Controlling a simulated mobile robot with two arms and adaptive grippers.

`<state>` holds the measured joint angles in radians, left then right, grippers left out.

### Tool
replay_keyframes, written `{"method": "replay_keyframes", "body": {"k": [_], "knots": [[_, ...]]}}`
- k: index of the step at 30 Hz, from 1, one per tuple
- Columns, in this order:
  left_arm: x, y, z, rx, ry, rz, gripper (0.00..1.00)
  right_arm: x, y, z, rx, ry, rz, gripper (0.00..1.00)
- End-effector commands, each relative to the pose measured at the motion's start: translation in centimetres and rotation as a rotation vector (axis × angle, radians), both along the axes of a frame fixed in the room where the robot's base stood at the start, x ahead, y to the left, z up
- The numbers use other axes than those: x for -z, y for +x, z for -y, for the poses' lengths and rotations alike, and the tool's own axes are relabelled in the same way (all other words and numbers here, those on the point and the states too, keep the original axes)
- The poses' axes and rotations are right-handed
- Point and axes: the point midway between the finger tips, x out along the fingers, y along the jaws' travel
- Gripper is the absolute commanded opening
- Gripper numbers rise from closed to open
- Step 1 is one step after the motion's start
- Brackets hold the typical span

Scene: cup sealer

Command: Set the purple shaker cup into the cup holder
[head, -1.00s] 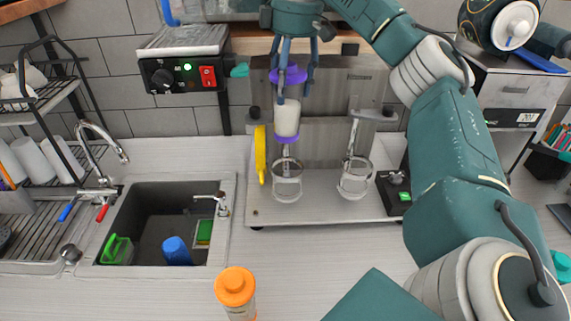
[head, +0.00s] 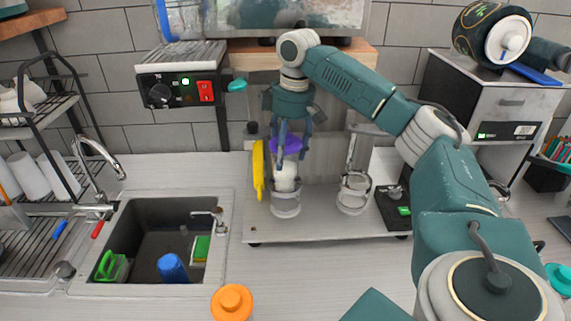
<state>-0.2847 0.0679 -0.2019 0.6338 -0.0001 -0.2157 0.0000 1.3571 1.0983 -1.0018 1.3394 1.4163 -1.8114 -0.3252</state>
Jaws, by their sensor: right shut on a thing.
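The purple shaker cup (head: 286,177) has a purple lid and a pale, see-through body. My right gripper (head: 285,150) points down from above and is shut on it near its lid. The cup is upright, and its lower part is inside or directly over the left clear ring-shaped cup holder (head: 286,207) on the machine's base; I cannot tell if it rests on the bottom. A second clear holder (head: 353,197) stands empty to the right. My left gripper is not in view.
A yellow handle (head: 258,170) stands just left of the cup. The sealer's metal base (head: 320,226) carries a black control box (head: 395,208) at right. An orange-lidded bottle (head: 232,301) stands in front. The sink (head: 140,278) is at left.

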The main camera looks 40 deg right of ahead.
Motion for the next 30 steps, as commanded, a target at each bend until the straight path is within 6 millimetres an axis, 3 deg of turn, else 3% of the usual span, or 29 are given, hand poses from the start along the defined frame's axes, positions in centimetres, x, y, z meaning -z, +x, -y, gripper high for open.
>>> {"method": "replay_keyframes", "body": {"k": [11, 23, 24, 25, 30], "knots": [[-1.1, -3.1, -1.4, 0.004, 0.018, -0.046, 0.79, 4.2, 0.0, 0.0, 0.000, 0.001, 0.000, 0.02], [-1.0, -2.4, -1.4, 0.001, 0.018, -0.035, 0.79, 4.7, 0.0, -0.1, 0.000, 0.002, 0.002, 0.02], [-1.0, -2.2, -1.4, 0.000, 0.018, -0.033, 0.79, 4.8, 0.0, 0.0, 0.000, 0.001, 0.000, 0.65], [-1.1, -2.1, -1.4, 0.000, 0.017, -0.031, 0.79, 4.8, 0.0, 0.0, 0.000, 0.001, 0.000, 0.69], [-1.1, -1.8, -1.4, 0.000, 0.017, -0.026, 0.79, 4.8, 0.0, 0.0, 0.000, 0.001, 0.000, 0.69]]}}
